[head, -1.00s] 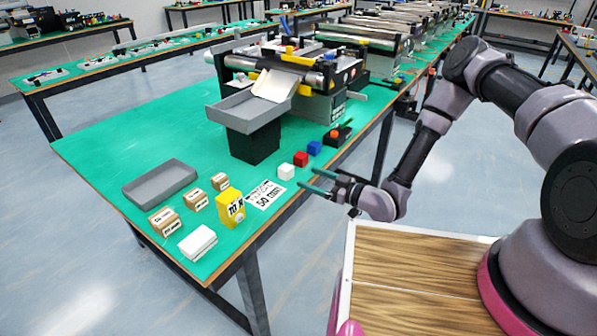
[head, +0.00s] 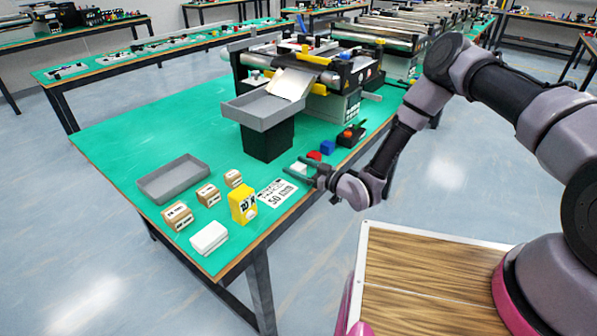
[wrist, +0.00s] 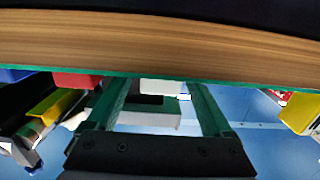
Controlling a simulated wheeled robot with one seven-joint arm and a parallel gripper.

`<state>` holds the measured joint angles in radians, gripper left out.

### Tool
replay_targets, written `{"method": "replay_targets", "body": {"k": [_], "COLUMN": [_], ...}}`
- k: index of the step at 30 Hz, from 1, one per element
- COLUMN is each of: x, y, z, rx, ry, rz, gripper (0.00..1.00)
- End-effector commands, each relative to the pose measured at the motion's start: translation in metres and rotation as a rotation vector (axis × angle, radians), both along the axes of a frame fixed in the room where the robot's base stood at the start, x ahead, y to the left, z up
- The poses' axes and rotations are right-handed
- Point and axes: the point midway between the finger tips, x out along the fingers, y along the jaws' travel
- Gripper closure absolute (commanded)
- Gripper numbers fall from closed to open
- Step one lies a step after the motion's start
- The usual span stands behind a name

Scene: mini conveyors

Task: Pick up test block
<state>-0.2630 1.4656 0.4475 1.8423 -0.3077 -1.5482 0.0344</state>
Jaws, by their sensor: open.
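Three small cubes stand in a row near the table's front edge in the head view: white (head: 298,168), red (head: 315,156) and blue (head: 328,147). No test label is readable on them, so I cannot tell which is the test block. My gripper (head: 291,170) is open and low at the table edge, its fingers reaching toward the white cube and partly covering it. In the wrist view, the white cube (wrist: 160,87) appears between the two green fingertips, with nothing gripped. The red cube (wrist: 77,80) is left of the fingers, the blue cube (wrist: 14,75) farther left.
The wooden table edge (wrist: 160,45) crosses the wrist view close to the fingertips. A printed sign (head: 277,192), a yellow labelled box (head: 243,204), several wooden blocks and a grey tray (head: 172,179) lie left. A conveyor with a grey chute tray (head: 262,117) stands behind.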

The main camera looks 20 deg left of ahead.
Motion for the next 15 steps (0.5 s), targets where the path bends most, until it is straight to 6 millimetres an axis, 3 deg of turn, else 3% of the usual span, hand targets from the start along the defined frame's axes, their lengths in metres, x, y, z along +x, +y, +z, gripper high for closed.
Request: {"method": "replay_targets", "body": {"k": [5, 11, 12, 15], "x": [0.0003, 0.0003, 0.0003, 0.0003], "y": [-0.0003, -0.0004, -0.0004, -0.0004], "z": [-0.0001, -0.0001, -0.0001, 0.0], "rx": [0.0, 0.0, 0.0, 0.0], "ry": [0.0, 0.0, 0.0, 0.0], "rz": [-0.001, -0.001, -0.001, -0.001], "gripper": [0.15, 0.92, 1.0, 1.0]}}
